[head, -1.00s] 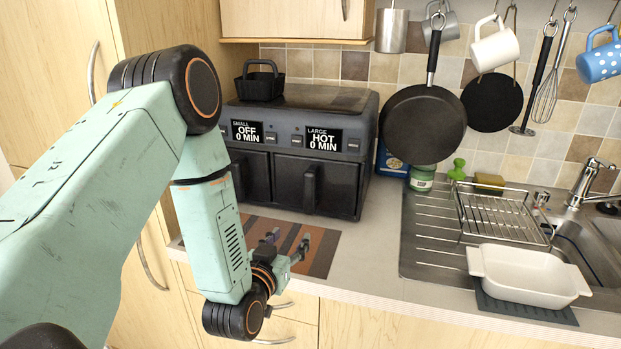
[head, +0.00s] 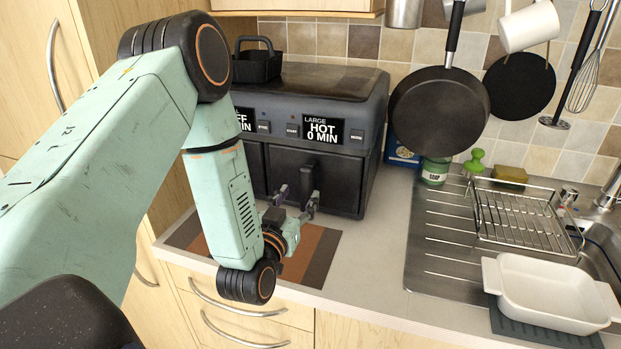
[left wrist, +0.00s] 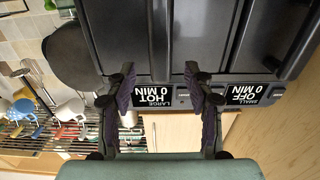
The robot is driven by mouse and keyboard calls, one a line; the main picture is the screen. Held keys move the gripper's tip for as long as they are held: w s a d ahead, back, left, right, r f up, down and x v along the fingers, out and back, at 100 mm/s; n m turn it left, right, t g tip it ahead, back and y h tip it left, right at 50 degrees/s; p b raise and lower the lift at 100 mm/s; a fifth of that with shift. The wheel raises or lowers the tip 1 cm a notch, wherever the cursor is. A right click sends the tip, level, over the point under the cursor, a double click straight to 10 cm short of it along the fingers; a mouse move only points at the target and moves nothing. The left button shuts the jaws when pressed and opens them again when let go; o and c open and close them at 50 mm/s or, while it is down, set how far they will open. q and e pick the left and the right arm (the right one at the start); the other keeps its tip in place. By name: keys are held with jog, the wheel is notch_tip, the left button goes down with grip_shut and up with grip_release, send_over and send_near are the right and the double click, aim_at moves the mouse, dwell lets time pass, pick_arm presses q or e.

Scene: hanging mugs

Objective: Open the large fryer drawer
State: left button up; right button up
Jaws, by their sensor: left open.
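The black double fryer stands on the counter at the back wall. Its large drawer (head: 338,185) is shut, below the display (head: 323,131) reading "LARGE HOT 0 MIN". An upright black handle (head: 306,182) stands out from the drawer front; it also shows in the left wrist view (left wrist: 160,38). My left gripper (head: 296,200) is open and empty, close in front of this handle. In the left wrist view its fingertips (left wrist: 160,76) are spread to either side of the handle's line. I cannot tell whether they reach around it. The small drawer is partly hidden by my left arm. My right gripper is not in view.
A striped mat (head: 300,258) lies on the counter below the gripper. A black pan (head: 440,110) hangs right of the fryer. A dish rack (head: 525,220) and a white dish (head: 553,290) are by the sink. A small black basket (head: 258,66) sits on the fryer.

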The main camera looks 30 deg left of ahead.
aim_at(305, 183)
pick_arm(q)
jog(key=shift+w+a+r, duration=0.1)
jog(key=shift+w+a, duration=0.05)
jog(key=shift+w, duration=0.2)
jog(key=x, duration=0.6)
jog(key=shift+s+r, duration=0.15)
jog(key=shift+s, duration=0.1)
jog(key=shift+c, duration=0.3)
jog(key=shift+w, duration=0.35)
jog(key=c, duration=0.4)
jog(key=shift+s, duration=0.2)
jog(key=c, duration=0.5)
jog(key=shift+w, duration=0.1)
grip_shut()
